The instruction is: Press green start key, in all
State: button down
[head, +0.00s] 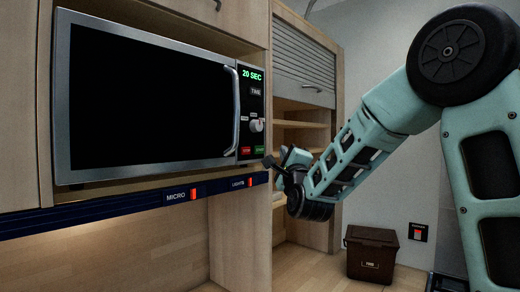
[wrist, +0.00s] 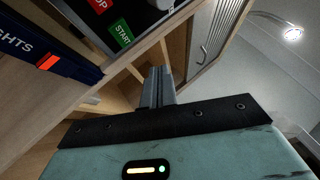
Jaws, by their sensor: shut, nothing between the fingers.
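The microwave (head: 150,100) sits in a wooden cabinet niche, its door closed and its display reading 20 SEC. The green start key (head: 259,149) is at the bottom right of its control panel, beside a red key (head: 245,151). In the wrist view the green key (wrist: 121,34) reads START, with the red key (wrist: 99,5) above left. My gripper (head: 270,163) is shut and empty, just below and right of the panel, apart from the key. In the wrist view my gripper's fingers (wrist: 158,75) point up, below and right of the green key.
A dark blue rail (head: 100,213) with red MICRO (head: 194,194) and LIGHTS (head: 250,182) switches runs below the microwave. Open wooden shelves (head: 300,128) and a roller shutter (head: 303,70) stand to the right. A brown bin (head: 371,253) stands on the counter.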

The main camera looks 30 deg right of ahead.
aim_at(259, 150)
jog(key=shift+w+a, duration=0.3)
jog(key=shift+w, duration=0.55)
jog(key=shift+w+a, duration=0.3)
jog(key=shift+w, duration=0.6)
jog(key=shift+w+a, duration=0.3)
jog(key=shift+w, duration=0.55)
jog(key=shift+w+b, duration=0.1)
jog(key=shift+b, duration=0.35)
jog(key=shift+w+a+b, duration=0.15)
jog(key=shift+w+b, duration=0.15)
